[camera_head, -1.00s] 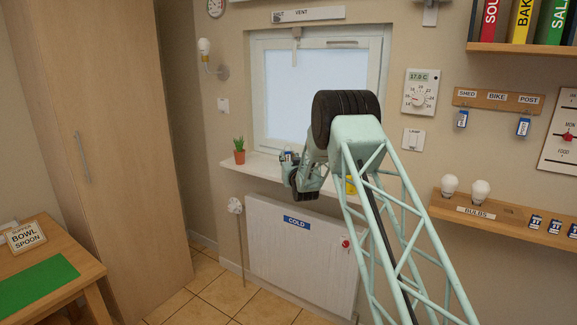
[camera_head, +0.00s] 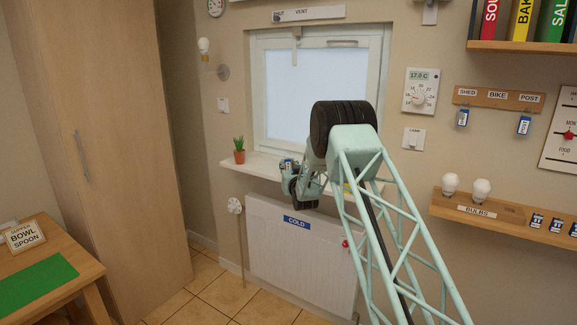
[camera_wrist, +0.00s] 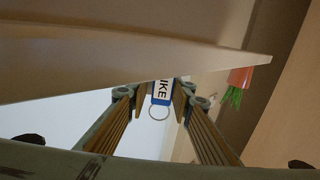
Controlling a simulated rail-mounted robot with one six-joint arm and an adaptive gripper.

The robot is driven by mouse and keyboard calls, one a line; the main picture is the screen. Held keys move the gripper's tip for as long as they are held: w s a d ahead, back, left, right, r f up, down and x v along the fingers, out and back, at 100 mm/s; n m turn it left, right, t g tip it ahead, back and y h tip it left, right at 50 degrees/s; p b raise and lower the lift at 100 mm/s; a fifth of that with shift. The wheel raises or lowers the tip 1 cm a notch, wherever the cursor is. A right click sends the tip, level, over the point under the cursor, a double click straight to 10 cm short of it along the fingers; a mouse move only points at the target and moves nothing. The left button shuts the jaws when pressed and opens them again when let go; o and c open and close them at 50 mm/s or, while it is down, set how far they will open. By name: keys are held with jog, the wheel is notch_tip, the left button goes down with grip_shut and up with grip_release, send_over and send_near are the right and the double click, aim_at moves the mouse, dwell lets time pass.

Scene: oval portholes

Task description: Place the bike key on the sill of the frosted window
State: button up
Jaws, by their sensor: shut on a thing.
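The bike key has a blue and white tag ending in "IKE" (camera_wrist: 162,92) and a metal ring. In the wrist view my gripper (camera_wrist: 159,86) is shut on the tag, between its two fingertips. In the head view my gripper (camera_head: 289,165) is at the window sill (camera_head: 262,167), right of the plant, partly hidden by my arm. The frosted window (camera_head: 300,95) is behind the sill. In the wrist view the sill (camera_wrist: 120,60) appears as a large pale slab close to the key; I cannot tell whether they touch.
A potted plant (camera_head: 239,151) stands on the sill's left end. A yellow object (camera_head: 346,187) on the right is mostly hidden by my arm. The radiator (camera_head: 280,255) is below. The key rack (camera_head: 498,98) has tags under SHED and POST, none under BIKE.

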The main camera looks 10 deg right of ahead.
jog(key=o, duration=0.8)
jog(key=shift+r+p, duration=0.2)
jog(key=shift+p, duration=0.1)
jog(key=shift+s+d+f+p, duration=0.1)
jog(key=shift+s+p, duration=0.2)
jog(key=shift+s, duration=2.7)
jog(key=shift+s+f+p, duration=0.1)
jog(key=shift+s+p, duration=0.2)
jog(key=shift+s, duration=2.7)
